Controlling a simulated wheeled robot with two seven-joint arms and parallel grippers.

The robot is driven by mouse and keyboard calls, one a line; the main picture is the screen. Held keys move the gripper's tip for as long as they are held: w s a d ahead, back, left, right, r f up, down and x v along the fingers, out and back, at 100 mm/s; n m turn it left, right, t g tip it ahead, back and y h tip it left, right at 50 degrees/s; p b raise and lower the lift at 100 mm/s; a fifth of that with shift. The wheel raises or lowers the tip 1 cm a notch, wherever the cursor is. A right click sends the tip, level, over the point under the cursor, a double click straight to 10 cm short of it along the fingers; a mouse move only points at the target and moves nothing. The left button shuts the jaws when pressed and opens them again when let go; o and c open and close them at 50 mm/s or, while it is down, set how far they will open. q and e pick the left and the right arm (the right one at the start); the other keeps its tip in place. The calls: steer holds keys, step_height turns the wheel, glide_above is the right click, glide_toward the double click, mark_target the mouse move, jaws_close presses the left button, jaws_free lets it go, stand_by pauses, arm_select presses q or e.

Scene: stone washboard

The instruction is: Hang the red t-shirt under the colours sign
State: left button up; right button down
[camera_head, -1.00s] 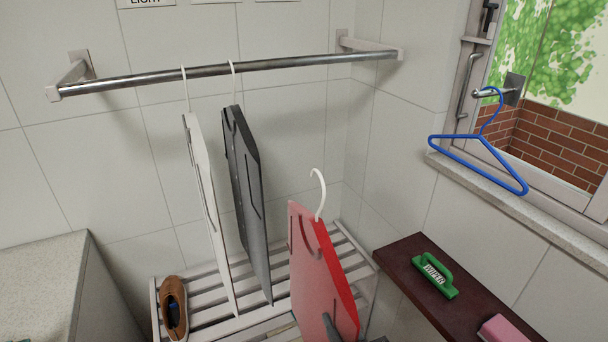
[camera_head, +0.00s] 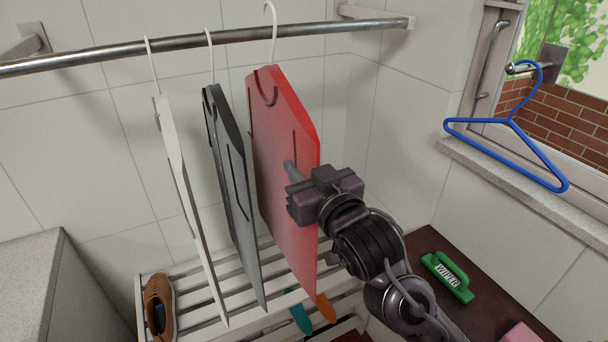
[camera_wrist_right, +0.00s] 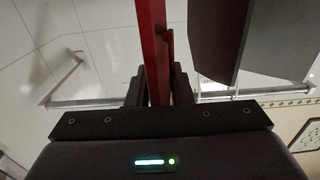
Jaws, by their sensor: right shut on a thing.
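The red t-shirt (camera_head: 280,150) hangs from a white hook (camera_head: 272,35) right of the dark grey garment. My right gripper (camera_head: 293,178) is shut on its right side in the head view. In the right wrist view the red t-shirt (camera_wrist_right: 154,45) stands edge-on between the fingers of the right gripper (camera_wrist_right: 157,90). The hook overlaps the metal rail (camera_head: 235,43), with its top above it; I cannot tell whether it rests on the rail. The colours sign is not visible. My left gripper is out of view.
A white garment (camera_head: 178,180) and a dark grey garment (camera_head: 230,170) hang on the rail at left. Below is a slatted rack (camera_head: 215,285) with a brown shoe (camera_head: 159,305). A blue hanger (camera_head: 510,150) hangs by the window.

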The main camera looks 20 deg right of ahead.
mark_target(283, 147)
steer(key=shift+w+d+f+b, duration=0.15)
steer(key=shift+w+b, duration=0.35)
steer(key=shift+w, duration=1.15)
steer(key=shift+w+r+p, duration=0.2)
steer(key=shift+w+p, duration=0.05)
steer(key=shift+p, duration=0.05)
steer(key=shift+w, duration=0.35)
steer(key=shift+w+a+f, duration=0.1)
steer(key=shift+w+a, duration=0.1)
steer(key=shift+w, duration=1.8)
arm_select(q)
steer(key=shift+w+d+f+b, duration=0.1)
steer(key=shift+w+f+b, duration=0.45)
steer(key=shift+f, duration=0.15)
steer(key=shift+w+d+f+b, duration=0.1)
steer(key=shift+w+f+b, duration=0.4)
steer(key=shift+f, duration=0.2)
arm_select(e)
steer(key=shift+f, duration=1.95)
